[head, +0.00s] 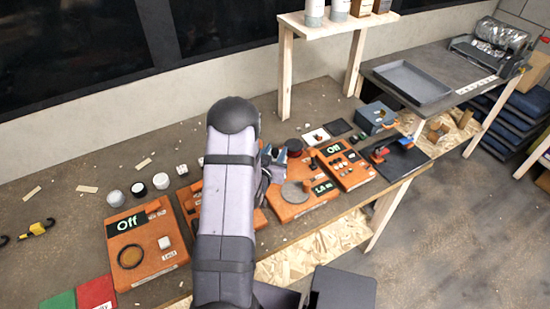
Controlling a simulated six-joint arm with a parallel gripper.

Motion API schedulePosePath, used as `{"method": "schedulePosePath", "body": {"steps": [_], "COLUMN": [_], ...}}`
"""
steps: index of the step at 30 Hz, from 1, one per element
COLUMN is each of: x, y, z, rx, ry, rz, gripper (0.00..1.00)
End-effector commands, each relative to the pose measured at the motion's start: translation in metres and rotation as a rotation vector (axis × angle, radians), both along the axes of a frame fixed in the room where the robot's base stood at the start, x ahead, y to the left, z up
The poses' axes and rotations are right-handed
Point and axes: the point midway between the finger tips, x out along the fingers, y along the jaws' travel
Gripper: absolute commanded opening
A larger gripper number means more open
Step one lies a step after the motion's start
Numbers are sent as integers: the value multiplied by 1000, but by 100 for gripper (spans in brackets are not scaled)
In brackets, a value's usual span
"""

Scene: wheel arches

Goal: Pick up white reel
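Several small white round pieces stand in a loose row on the brown workbench, left of my arm. The leftmost is a white cylinder (115,198). Right of it are a white piece with a dark edge (138,189) and another white cylinder (161,181). A smaller white piece (182,170) is closer to my arm. I cannot tell which of them is the white reel. My gripper (270,163) is partly hidden behind my arm link, over the orange devices and right of these white pieces. Its fingers are too small and covered to read.
Orange devices (150,272) with displays line the bench's front. A dark round knob (294,145) stands near my gripper. A wooden shelf (330,29) rises at the back. A grey tray (412,82) lies on the side table. The bench behind the white pieces is mostly clear.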

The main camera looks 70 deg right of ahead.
Motion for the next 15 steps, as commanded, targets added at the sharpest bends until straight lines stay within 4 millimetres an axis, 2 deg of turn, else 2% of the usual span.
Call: {"method": "schedulePosePath", "body": {"steps": [1,3,4,15], "x": [0,0,0,0], "y": [0,0,0,0], "z": [0,0,0,2], "rx": [0,0,0,-2], "ry": [0,0,0,0], "rz": [0,0,0,0], "gripper": [22,5,0,0]}}
